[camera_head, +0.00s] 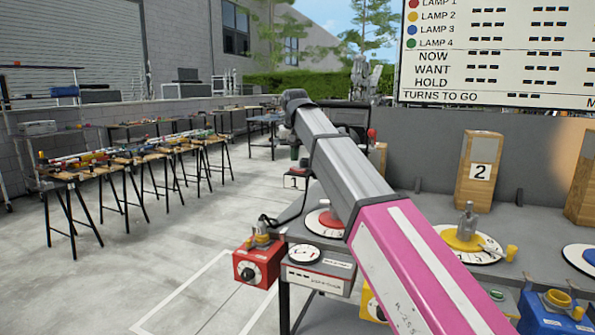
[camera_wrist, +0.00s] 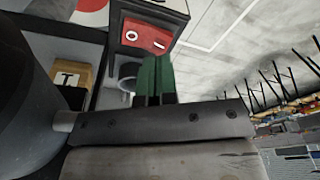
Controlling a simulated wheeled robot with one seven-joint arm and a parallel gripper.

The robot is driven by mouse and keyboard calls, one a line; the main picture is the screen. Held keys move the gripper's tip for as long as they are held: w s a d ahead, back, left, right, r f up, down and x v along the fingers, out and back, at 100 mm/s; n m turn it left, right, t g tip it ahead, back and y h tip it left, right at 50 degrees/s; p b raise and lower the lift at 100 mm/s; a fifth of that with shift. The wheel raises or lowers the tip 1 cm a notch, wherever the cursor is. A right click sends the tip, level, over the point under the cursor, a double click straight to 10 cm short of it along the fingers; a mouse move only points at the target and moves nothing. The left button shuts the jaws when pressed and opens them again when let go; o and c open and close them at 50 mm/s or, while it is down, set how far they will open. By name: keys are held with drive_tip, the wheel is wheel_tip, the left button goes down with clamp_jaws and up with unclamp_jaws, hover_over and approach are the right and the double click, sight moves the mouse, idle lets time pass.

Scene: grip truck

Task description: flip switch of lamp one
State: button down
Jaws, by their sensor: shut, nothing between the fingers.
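In the wrist view, a red rocker switch (camera_wrist: 146,37) marked O and I sits on a dark panel just beyond my fingertips. My gripper (camera_wrist: 156,60) has green fingers that are shut with nothing between them. The tips overlap the lower edge of the switch in the picture; I cannot tell whether they touch it. A wooden block (camera_wrist: 72,77) with a number plate stands to the left, partly hidden by my wrist. In the head view, my arm hides most of this area. A red-centred dial (camera_head: 325,221) lies beside the arm.
A wooden block marked 2 (camera_head: 480,170) and a yellow-centred dial (camera_head: 466,243) stand on the grey bench to the right.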

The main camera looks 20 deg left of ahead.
sight(294, 167)
drive_tip(key=shift+f, duration=1.15)
idle(0.9)
drive_tip(key=shift+r, duration=3.5)
